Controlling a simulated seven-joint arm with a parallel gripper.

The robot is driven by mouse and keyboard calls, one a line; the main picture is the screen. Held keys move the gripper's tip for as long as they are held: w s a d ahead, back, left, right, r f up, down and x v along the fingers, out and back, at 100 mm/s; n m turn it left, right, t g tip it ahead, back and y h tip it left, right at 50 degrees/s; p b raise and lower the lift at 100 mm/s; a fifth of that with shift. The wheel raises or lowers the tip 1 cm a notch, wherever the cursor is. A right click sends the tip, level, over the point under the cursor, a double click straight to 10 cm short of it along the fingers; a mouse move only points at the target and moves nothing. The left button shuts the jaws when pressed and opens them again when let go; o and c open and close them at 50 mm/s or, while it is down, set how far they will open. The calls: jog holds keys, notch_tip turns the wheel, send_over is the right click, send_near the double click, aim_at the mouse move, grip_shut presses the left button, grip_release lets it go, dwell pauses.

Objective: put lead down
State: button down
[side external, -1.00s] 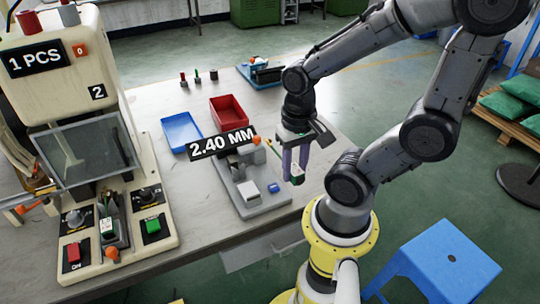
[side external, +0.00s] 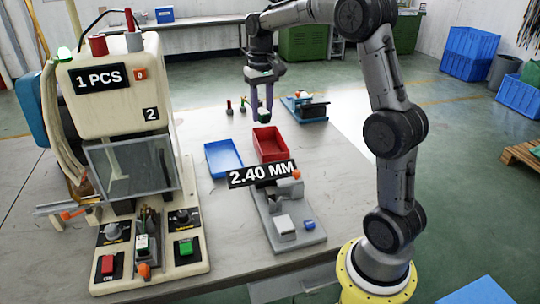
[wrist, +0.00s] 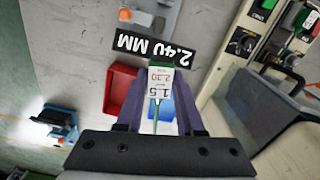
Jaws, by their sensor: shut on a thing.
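My gripper (side external: 262,108) has purple fingers that point down, above the table behind the trays. It is shut on the lead (side external: 264,116), a small green and white plug end. In the wrist view the lead (wrist: 158,78) sits between the fingers (wrist: 158,100), with a white label reading 2.30 and 1.5 and a green cable toward the palm. A red tray (side external: 269,145) and a blue tray (side external: 223,160) stand on the table nearer the side camera. In the wrist view the blue tray (wrist: 167,107) is partly hidden behind the gripper, beside the red tray (wrist: 121,88).
The moulding machine (side external: 122,85) stands at the left, with another plug (side external: 142,243) in its front fixture. A grey gauge (side external: 288,232) under a 2.40 MM display (side external: 261,174) is at the front right. A blue fixture (side external: 306,106) stands at the back right.

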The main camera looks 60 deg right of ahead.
jog(key=w+d+f+m, duration=0.1)
jog(key=w+d+f, duration=0.3)
jog(key=d, duration=0.3)
jog(key=w+d+f, duration=0.4)
jog(key=d+f, duration=0.1)
jog(key=d, duration=0.2)
jog(key=shift+m, duration=0.5)
jog(key=d+f, duration=0.1)
jog(key=f, duration=0.3)
jog(key=s+d+f, duration=0.1)
jog(key=d+f, duration=0.1)
jog(key=f, duration=0.3)
jog(key=d+f, duration=0.2)
jog(key=f, duration=0.3)
jog(key=shift+s+d+f, duration=0.1)
jog(key=shift+s+f, duration=0.1)
jog(key=shift+s, duration=0.1)
jog(key=shift+f, duration=2.4)
jog(key=shift+f, duration=0.1)
jog(key=c, duration=0.5)
grip_release()
jog(key=shift+c, duration=0.2)
